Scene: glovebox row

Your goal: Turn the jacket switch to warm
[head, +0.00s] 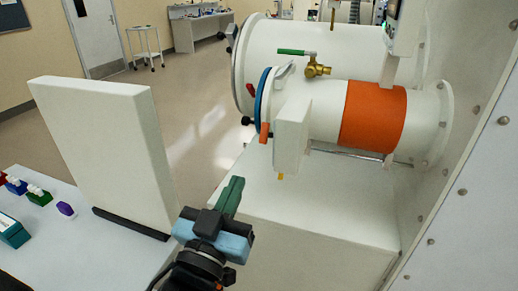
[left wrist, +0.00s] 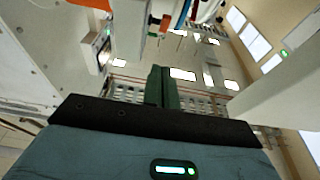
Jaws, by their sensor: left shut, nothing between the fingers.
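An orange jacket band (head: 373,115) wraps the small white cylinder; part of it also shows at the top left of the left wrist view (left wrist: 90,4). A white box (head: 292,135) hangs on the near side of that cylinder, with a small yellow piece (head: 281,177) under it. I cannot make out a switch or its setting for certain. My left gripper (head: 234,187) is shut and empty, below and left of the box and apart from it. In the left wrist view its green fingers (left wrist: 162,82) are together. My right gripper is not in view.
A green-handled brass valve (head: 316,68) sits above the small cylinder. A blue-rimmed door (head: 263,97) with an orange handle is at its left end. A white upright panel (head: 100,150) stands on the left table. White casing (head: 320,215) lies below the cylinder.

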